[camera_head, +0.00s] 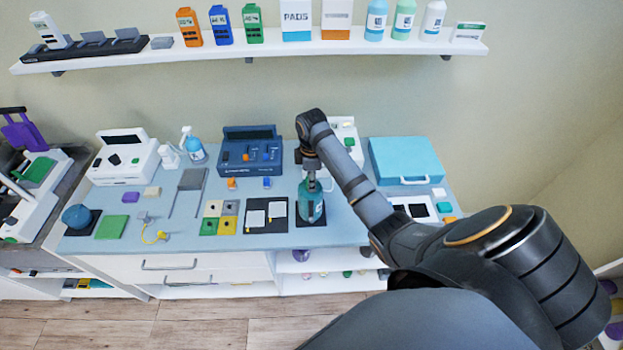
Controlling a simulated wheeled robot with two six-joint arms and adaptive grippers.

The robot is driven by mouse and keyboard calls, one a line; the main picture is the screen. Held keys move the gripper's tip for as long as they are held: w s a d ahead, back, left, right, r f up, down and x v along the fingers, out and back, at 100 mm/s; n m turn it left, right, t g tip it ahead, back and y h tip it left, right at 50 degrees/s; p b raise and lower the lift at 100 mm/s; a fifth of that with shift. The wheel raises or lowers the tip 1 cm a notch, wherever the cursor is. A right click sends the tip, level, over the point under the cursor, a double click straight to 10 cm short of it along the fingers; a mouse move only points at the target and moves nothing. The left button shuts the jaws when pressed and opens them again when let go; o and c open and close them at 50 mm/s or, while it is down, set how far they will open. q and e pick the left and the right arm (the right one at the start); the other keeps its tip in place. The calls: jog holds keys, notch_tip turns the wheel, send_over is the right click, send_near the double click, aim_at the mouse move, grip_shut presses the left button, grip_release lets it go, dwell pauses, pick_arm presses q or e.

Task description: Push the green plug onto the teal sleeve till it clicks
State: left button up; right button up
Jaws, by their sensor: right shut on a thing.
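My right gripper (310,166) points down over the worktop. It is shut around the narrow green top (311,184) of an upright teal body (312,210). The green top may be the green plug and the teal body the teal sleeve, but they are too small to be sure. The teal body has a pale label and stands on a black mat (318,222). I cannot tell whether there is a gap between the green part and the teal part. My left gripper is not in view.
The blue-grey worktop (345,234) holds a navy device (248,150) behind, a teal case (405,160) to the right, and black-framed white cards (277,211) close on the left. A shelf (270,48) with bottles and cartons runs above. My right arm hides part of the worktop's right side.

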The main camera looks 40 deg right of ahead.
jog(key=o, duration=0.9)
jog(key=shift+o, duration=0.2)
